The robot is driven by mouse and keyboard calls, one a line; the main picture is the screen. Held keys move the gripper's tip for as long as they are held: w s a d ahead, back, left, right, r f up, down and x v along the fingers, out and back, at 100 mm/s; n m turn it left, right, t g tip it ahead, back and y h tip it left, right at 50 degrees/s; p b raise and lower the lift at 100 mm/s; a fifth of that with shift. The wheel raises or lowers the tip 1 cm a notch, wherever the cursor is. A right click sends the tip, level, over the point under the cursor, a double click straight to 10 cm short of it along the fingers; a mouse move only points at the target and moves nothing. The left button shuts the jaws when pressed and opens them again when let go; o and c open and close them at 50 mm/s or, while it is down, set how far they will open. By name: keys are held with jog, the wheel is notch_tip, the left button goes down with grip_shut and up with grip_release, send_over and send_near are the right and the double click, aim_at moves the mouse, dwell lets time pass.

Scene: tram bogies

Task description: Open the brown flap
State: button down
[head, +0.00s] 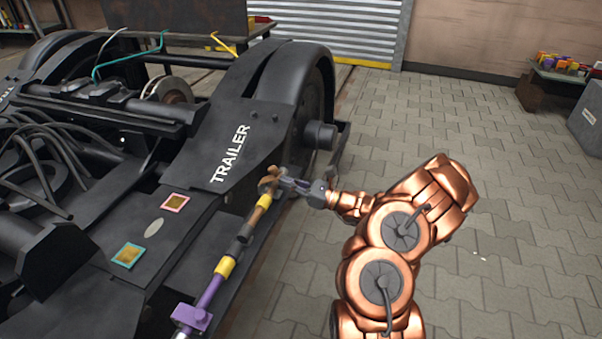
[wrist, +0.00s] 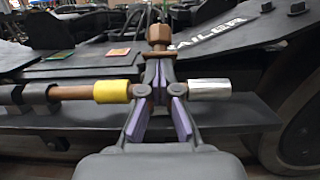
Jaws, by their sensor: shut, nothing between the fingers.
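A brown fitting (head: 267,181) sits on the pipe along the black frame, just below the word TRAILER. In the wrist view its brown upper piece (wrist: 159,34) stands upright over the pipe line. It is the likeliest brown flap, but its shape and whether it is open are unclear. My gripper (head: 283,180) is shut and empty, with its tips at the brown fitting. In the wrist view the gripper (wrist: 158,72) with purple finger pads covers the fitting's lower part. I cannot tell whether the tips touch it.
The pipe has a yellow band (wrist: 112,91), a silver end (wrist: 209,89) and a purple block (head: 192,317) lower down. The black TRAILER frame (head: 218,150) and wheel guard (head: 292,75) rise close behind. The paved floor (head: 500,200) at right is mostly clear.

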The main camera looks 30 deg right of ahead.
aim_at(275, 167)
jog(key=r+g+p, duration=0.1)
jog(key=p, duration=0.1)
jog(key=r+g+h+p, duration=0.1)
jog(key=p, duration=0.2)
jog(key=w+a+r+g+h+p, duration=0.1)
jog(key=r+p, duration=0.1)
jog(key=p, duration=0.1)
jog(key=g+p, duration=0.1)
jog(key=p, duration=0.1)
jog(key=h+p, duration=0.1)
jog(key=shift+w+a+r+g+h+p, duration=0.3)
jog(key=shift+w+r+g+p, duration=0.05)
jog(key=shift+g+p, duration=0.05)
jog(key=shift+w+a+g+h+p, duration=0.15)
jog(key=shift+g+h+p, duration=0.2)
jog(key=shift+p, duration=0.25)
jog(key=shift+w, duration=0.1)
